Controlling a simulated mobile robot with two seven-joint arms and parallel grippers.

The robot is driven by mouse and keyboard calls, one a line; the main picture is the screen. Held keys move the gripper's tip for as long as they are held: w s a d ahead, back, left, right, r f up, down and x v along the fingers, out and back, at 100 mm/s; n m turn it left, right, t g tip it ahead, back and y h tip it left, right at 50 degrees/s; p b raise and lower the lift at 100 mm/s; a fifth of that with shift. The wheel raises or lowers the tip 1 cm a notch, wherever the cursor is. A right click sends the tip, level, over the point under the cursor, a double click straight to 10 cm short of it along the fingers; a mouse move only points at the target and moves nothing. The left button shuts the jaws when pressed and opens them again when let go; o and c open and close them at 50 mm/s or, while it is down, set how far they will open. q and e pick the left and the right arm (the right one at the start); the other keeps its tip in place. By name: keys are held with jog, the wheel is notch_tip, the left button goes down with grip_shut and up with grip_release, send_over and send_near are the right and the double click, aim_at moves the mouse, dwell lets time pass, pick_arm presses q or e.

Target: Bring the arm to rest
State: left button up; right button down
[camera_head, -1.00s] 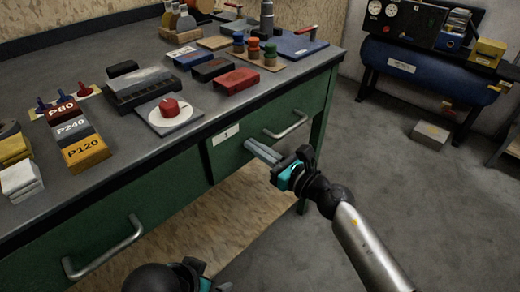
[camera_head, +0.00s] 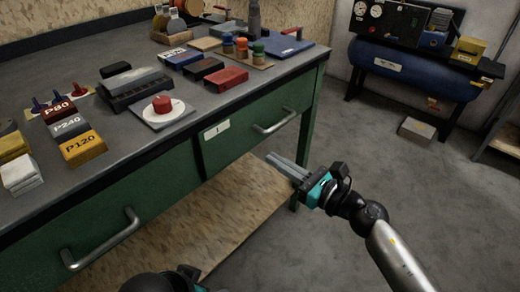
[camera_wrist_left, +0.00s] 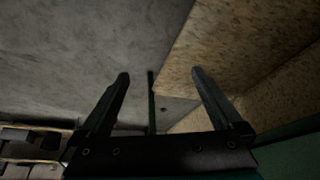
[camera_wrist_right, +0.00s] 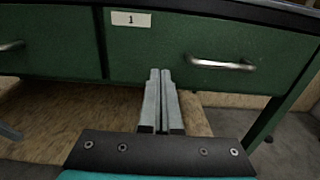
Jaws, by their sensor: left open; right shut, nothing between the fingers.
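My right gripper (camera_head: 284,164) is in front of the green workbench, below the drawer labelled 1. In the right wrist view its fingers (camera_wrist_right: 160,78) are together with nothing between them, pointing toward the bench front. The drawer handle (camera_head: 274,121) is above and apart from the fingers; it also shows in the right wrist view (camera_wrist_right: 222,64). My left gripper is at the bottom edge of the head view, mostly cut off. In the left wrist view its fingers (camera_wrist_left: 160,82) are spread wide and empty, over the grey floor and the wooden lower board.
The bench top (camera_head: 152,147) holds sanding blocks, a plate with a red knob (camera_head: 162,104) and several boxes. A second drawer handle (camera_head: 101,240) sticks out at left. A blue tank (camera_head: 415,71) and a small box (camera_head: 417,130) stand at right. Open floor (camera_head: 340,130) lies between.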

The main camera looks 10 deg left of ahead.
jog(key=d+r+m+t+h, duration=0.3)
jog(key=d+m+t+h, duration=0.6)
jog(key=m, duration=0.8)
jog(key=s+d+f+m+g+h, duration=0.3)
jog(key=d+f+m+h, duration=0.2)
jog(key=d+m, duration=0.6)
jog(key=s+a+f+m+g+p, duration=0.1)
jog(key=s+f+m+g+p, duration=0.5)
jog(key=s+f+m, duration=0.4)
jog(key=s+a+f+m+g+p, duration=0.1)
jog(key=s+f+m+g+p, duration=0.55)
jog(key=s, duration=0.55)
pick_arm(q)
jog(key=s+f+g+p, duration=0.2)
jog(key=s+f+p, duration=0.4)
jog(key=s+a+r+g+p, duration=0.1)
jog(key=s+a+p, duration=0.2)
jog(key=s+p, duration=0.9)
jog(key=shift+s+a+r+g, duration=0.2)
jog(key=shift+s+r+g, duration=0.15)
jog(key=shift+s, duration=0.65)
pick_arm(e)
jog(key=s+d+g+h, duration=0.1)
jog(key=s+d+g, duration=0.1)
jog(key=s, duration=1.6)
jog(key=shift+s+d+r, duration=0.15)
jog(key=shift+d+r, duration=0.1)
jog(key=shift+d, duration=0.6)
